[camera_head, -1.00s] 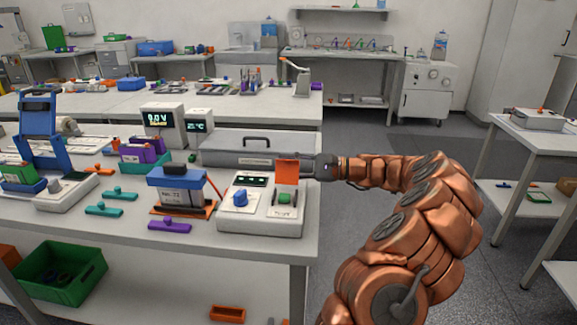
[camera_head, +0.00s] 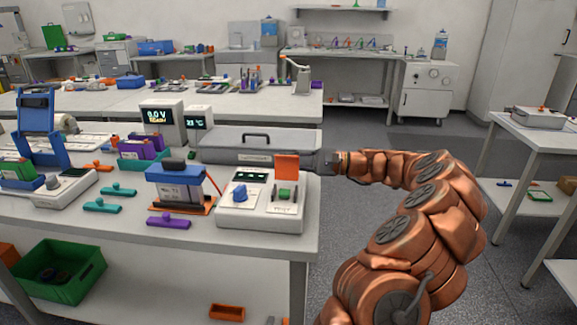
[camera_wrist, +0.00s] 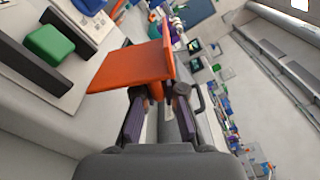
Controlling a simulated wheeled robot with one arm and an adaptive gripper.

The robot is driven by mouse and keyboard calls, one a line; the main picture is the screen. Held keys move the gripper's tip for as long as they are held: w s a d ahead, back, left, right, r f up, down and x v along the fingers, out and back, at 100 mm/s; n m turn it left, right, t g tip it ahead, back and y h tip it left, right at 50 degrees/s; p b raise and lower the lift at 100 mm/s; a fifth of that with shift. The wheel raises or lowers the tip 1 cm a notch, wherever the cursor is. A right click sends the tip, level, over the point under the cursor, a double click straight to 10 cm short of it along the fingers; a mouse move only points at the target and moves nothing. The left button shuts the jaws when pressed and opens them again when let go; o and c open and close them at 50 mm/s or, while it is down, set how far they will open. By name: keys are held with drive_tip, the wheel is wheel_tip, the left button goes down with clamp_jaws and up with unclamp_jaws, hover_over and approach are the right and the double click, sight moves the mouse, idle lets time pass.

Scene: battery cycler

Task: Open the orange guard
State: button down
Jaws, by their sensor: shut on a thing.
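The orange guard (camera_head: 287,167) stands raised, roughly upright, on the white control box at the table's front right corner. The green button (camera_head: 284,194) below it is uncovered. My gripper (camera_head: 311,162) reaches in from the right and is shut on the guard's right side. In the wrist view the guard (camera_wrist: 138,66) is a flat orange plate at the fingertips (camera_wrist: 164,92), with the green button (camera_wrist: 48,45) at the upper left. The exact contact between fingertips and guard is partly hidden.
The control box (camera_head: 260,218) also carries a blue knob (camera_head: 239,194). A battery block (camera_head: 175,188) stands to its left and a long grey case (camera_head: 230,156) lies behind. Purple and teal clips lie on the left.

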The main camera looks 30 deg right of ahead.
drive_tip(key=shift+s+a+r+n+b, duration=0.15)
drive_tip(key=shift+n+b, duration=0.4)
drive_tip(key=shift+n, duration=0.15)
drive_tip(key=c, duration=1.2)
unclamp_jaws()
drive_tip(key=shift+c, duration=0.2)
drive_tip(key=v, duration=1.2)
